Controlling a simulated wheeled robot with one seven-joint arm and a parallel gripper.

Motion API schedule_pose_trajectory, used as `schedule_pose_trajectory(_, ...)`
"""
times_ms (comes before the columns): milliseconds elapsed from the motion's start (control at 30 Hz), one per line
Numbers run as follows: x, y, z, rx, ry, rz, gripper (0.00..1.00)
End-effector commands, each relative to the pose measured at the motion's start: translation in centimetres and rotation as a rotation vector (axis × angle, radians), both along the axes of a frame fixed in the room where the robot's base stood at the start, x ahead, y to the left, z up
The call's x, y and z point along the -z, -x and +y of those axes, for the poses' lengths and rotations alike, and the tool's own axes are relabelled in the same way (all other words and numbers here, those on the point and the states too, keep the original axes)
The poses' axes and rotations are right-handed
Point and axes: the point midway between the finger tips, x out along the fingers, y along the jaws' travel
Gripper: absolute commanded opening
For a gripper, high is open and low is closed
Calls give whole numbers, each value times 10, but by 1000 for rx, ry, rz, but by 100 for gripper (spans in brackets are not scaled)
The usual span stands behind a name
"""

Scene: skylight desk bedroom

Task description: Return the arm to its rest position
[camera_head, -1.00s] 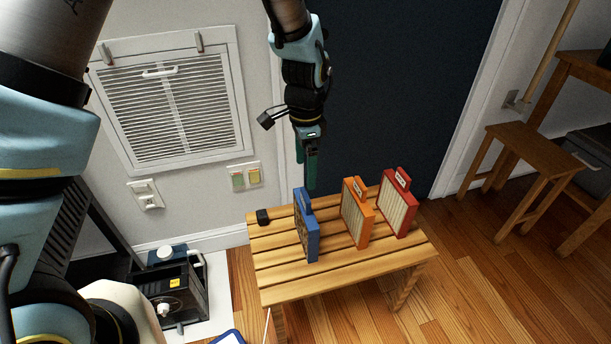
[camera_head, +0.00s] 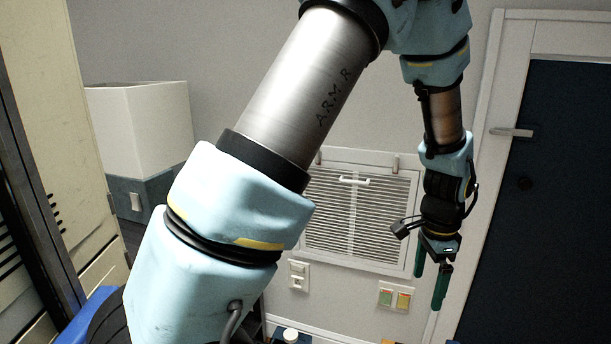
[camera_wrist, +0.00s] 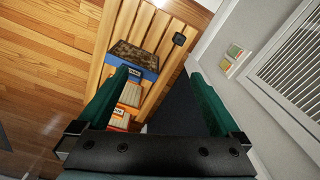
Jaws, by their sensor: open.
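My gripper (camera_head: 433,284) hangs at the right of the head view, in front of the wall by the dark door, with its green fingers pointing down. It is open with nothing between the fingers. In the wrist view my gripper (camera_wrist: 155,108) also shows its two green fingers wide apart. Beyond them stands a slatted wooden bench (camera_wrist: 150,30) with a blue case (camera_wrist: 135,58) and orange and red ones (camera_wrist: 131,94) partly hidden behind the left finger. My arm is raised and bent across the head view.
A louvred vent (camera_head: 357,217) and switch plates (camera_head: 394,297) are on the wall. The dark blue door (camera_head: 560,200) is at the right. A white box (camera_head: 140,125) and tall cream furniture (camera_head: 40,150) stand at the left.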

Motion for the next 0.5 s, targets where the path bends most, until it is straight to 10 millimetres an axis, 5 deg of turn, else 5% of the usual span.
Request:
schedule_pose_trajectory(33, -29, -20, 33, -132, 12, -6, 100)
schedule_pose_trajectory(200, -84, -55, 134, -552, 42, -21, 100)
schedule_pose_trajectory(500, -153, -45, 288, -1224, 89, -56, 100)
